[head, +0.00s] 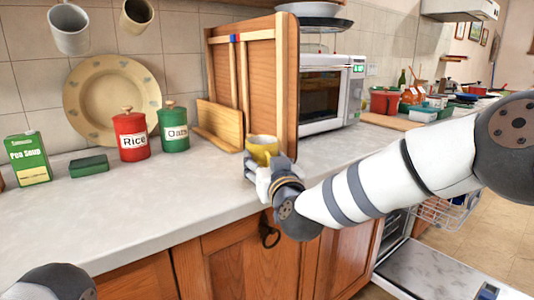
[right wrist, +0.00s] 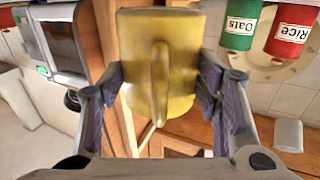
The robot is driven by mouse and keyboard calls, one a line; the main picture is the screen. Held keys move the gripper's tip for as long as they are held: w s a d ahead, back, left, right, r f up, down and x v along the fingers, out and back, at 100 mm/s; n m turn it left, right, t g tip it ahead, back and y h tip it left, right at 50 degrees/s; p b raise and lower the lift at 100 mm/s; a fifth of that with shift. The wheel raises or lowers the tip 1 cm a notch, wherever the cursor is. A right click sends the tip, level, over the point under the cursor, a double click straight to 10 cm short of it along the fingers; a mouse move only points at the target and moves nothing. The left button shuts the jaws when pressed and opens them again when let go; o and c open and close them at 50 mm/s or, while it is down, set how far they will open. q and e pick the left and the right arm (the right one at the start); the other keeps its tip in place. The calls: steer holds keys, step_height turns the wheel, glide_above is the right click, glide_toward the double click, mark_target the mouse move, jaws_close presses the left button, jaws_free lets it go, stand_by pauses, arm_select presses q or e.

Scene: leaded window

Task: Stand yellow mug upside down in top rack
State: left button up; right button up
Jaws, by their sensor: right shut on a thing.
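The yellow mug (head: 262,146) is near the counter's front edge, beside the wooden board rack, and looks upright with its rim up. My right gripper (head: 264,166) is shut on its sides. In the right wrist view the mug (right wrist: 160,50) sits between the two fingers of the gripper (right wrist: 160,85), its handle facing the camera. I cannot tell whether its base touches the counter. The top rack (head: 447,211), a white wire basket, shows at the right below my right arm, which hides part of it. My left gripper is out of view; only part of my left arm shows.
The open dishwasher door (head: 430,272) lies low at the right. The wooden board rack (head: 268,75) and microwave (head: 328,95) stand behind the mug. Rice (head: 131,138) and oats (head: 173,130) canisters stand to the left. The front left counter (head: 110,215) is clear.

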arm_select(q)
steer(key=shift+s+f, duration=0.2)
arm_select(e)
steer(key=shift+f, duration=0.55)
steer(key=o, duration=1.7)
steer(key=shift+s+f, duration=0.1)
